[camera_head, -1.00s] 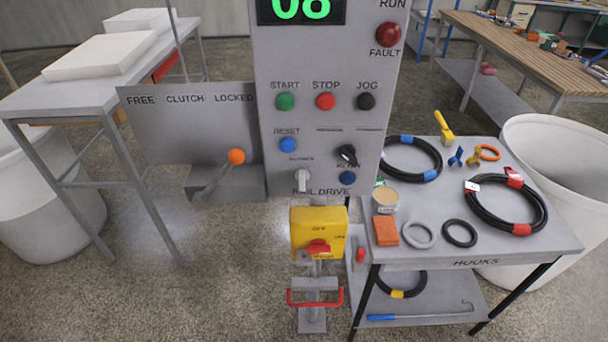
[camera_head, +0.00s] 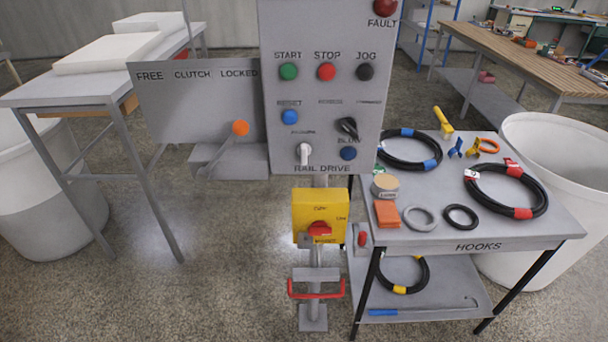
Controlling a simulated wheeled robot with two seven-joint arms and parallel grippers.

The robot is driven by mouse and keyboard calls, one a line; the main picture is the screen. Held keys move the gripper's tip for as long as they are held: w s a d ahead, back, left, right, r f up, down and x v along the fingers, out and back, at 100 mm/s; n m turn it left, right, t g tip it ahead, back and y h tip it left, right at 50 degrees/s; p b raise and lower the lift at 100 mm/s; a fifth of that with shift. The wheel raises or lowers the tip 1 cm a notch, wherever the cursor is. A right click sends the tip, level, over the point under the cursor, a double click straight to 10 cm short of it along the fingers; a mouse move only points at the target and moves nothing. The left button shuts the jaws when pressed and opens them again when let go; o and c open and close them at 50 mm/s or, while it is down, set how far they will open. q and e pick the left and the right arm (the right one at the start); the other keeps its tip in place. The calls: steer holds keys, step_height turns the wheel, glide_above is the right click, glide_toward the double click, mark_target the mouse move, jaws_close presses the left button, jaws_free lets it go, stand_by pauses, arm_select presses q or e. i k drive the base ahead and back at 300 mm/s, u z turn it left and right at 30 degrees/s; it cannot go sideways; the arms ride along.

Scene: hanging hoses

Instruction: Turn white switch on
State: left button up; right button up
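The white switch (camera_head: 304,154) is a small pale lever low on the grey control panel (camera_head: 270,150), just above the words RAIL DRIVE. It stands roughly upright, with a small label above it that is too blurred to read. A black rotary knob (camera_head: 348,128) and a blue button (camera_head: 348,153) are to its right. A blue button (camera_head: 289,117) is above and left of it. Neither of my grippers shows in the head view.
The clutch lever with an orange ball (camera_head: 240,128) sticks out left of the panel. A yellow switch box (camera_head: 320,216) and red-handled pedal (camera_head: 316,290) stand below. The hooks cart (camera_head: 480,246) with hoses is at right, a grey table (camera_head: 60,95) at left. Floor in front is clear.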

mark_target(303, 149)
steer(key=k, duration=1)
steer(key=z, duration=0.75)
steer(key=i, duration=1.45)
steer(key=u, duration=0.8)
